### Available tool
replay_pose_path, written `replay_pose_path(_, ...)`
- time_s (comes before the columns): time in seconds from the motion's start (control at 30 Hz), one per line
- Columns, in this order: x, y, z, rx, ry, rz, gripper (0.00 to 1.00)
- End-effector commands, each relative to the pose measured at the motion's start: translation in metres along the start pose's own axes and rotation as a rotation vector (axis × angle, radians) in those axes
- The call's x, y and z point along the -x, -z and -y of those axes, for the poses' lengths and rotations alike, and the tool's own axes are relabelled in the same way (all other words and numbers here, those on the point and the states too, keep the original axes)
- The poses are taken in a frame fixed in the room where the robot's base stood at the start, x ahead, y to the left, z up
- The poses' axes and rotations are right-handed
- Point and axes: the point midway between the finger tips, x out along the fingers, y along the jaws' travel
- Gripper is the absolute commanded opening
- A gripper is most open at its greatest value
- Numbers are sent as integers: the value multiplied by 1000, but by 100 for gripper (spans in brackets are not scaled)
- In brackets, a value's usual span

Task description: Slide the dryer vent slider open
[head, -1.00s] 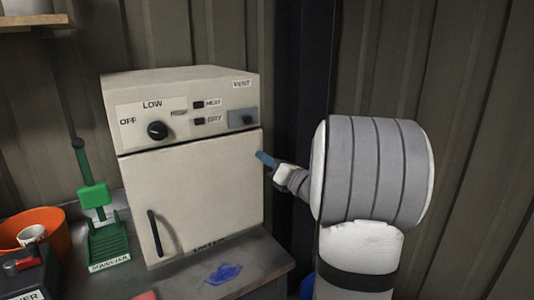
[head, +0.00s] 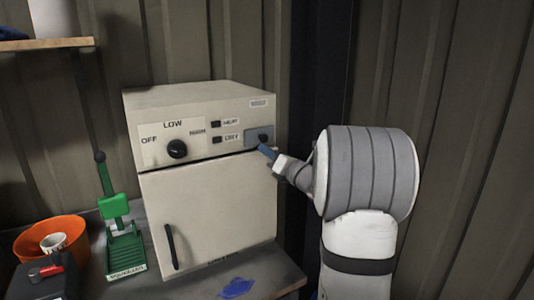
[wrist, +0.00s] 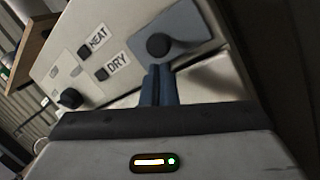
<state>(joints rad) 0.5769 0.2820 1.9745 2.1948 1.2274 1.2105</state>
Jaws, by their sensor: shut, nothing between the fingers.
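The vent slider is a dark round knob (head: 263,138) on a blue-grey plate (head: 252,143) at the right end of the dryer's front panel, with a label above it. The cream dryer (head: 208,205) stands on a bench. My gripper (head: 264,150) is shut and empty, its blue fingertips just below the knob. In the wrist view the fingers (wrist: 157,72) point up at the knob (wrist: 158,47), and their tips are at its lower edge. I cannot tell whether they touch it.
The panel also has a round dial (head: 177,149) and HEAT (head: 216,124) and DRY (head: 217,140) buttons. The dryer door has a dark handle (head: 171,246). A green holder (head: 124,250) and an orange bowl (head: 28,241) stand left on the bench (head: 270,268). A corrugated wall is behind.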

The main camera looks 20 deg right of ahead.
Motion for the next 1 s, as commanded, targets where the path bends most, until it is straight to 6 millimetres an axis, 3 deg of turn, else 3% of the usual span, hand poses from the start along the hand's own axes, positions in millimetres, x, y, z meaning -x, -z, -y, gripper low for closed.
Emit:
replay_pose_path(0.17, -2, -10, -6, 2, -1, 1, 0)
replay_pose_path(0.47, -13, -54, -31, 2, -2, 2, 0)
replay_pose_path(0.83, -13, -53, -30, 2, -2, 4, 0)
replay_pose_path(1.0, -10, -39, -28, 0, -2, 2, 0)
